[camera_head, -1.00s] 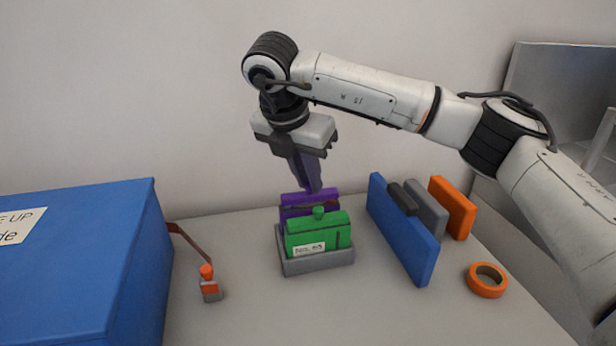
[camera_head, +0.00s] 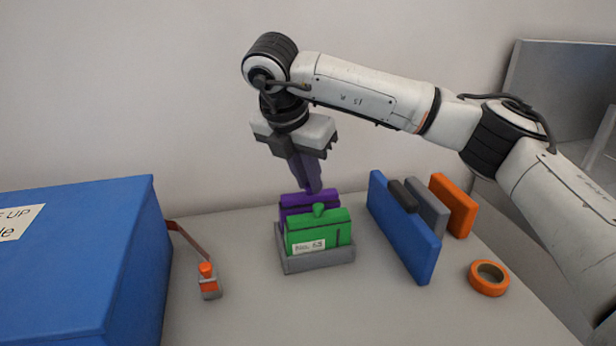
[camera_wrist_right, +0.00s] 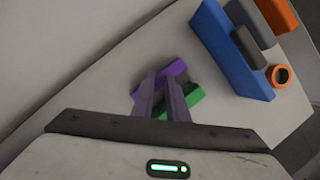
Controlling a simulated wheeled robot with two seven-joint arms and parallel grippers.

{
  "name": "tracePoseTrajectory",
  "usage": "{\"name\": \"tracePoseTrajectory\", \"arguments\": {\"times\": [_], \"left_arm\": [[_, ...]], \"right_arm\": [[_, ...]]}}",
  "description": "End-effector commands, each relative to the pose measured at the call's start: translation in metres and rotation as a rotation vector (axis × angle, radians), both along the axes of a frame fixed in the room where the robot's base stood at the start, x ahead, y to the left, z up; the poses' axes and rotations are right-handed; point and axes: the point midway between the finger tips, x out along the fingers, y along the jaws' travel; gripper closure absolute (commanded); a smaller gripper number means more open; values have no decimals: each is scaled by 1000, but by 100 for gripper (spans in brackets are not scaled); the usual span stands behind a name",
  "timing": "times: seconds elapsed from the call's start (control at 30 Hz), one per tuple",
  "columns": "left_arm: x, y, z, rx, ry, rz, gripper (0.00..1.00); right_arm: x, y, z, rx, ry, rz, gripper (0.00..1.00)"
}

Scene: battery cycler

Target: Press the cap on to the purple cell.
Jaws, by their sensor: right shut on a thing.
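The purple cell (camera_head: 290,202) stands upright in a grey tray (camera_head: 318,262), behind a green cell (camera_head: 320,231) with a green cap on top and a white label. The purple cell also shows in the wrist view (camera_wrist_right: 175,68). My right gripper (camera_head: 314,190) points down with its fingertips at the top of the purple cell. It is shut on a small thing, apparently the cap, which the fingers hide. In the wrist view the fingers (camera_wrist_right: 165,112) are close together over the cells. My left gripper is not in view.
A blue box (camera_head: 85,255) fills the left, with a lead to an orange-and-grey piece (camera_head: 208,282). The table's front middle is clear.

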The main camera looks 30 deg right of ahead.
Motion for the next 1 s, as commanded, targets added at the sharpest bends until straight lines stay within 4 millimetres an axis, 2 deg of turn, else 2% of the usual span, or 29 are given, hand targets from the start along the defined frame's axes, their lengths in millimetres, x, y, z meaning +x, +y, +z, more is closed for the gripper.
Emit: {"name": "tracePoseTrajectory", "arguments": {"times": [0.27, 0.3, 0.43, 0.63, 0.73, 0.77, 1.0], "left_arm": [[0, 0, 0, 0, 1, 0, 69], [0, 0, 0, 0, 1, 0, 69], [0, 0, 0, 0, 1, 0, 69], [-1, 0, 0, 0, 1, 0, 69], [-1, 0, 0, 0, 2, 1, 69], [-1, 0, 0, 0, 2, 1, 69], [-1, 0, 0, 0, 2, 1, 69]], "right_arm": [[0, 0, 0, 0, 0, 0, 100], [0, 0, 0, 0, 0, 0, 85], [0, 0, 0, 0, 0, 0, 65], [0, 0, 0, 0, 0, 0, 65], [0, 0, 0, 0, 0, 0, 48], [0, 0, 0, 0, 0, 0, 46], [0, 0, 0, 0, 0, 0, 46]]}}
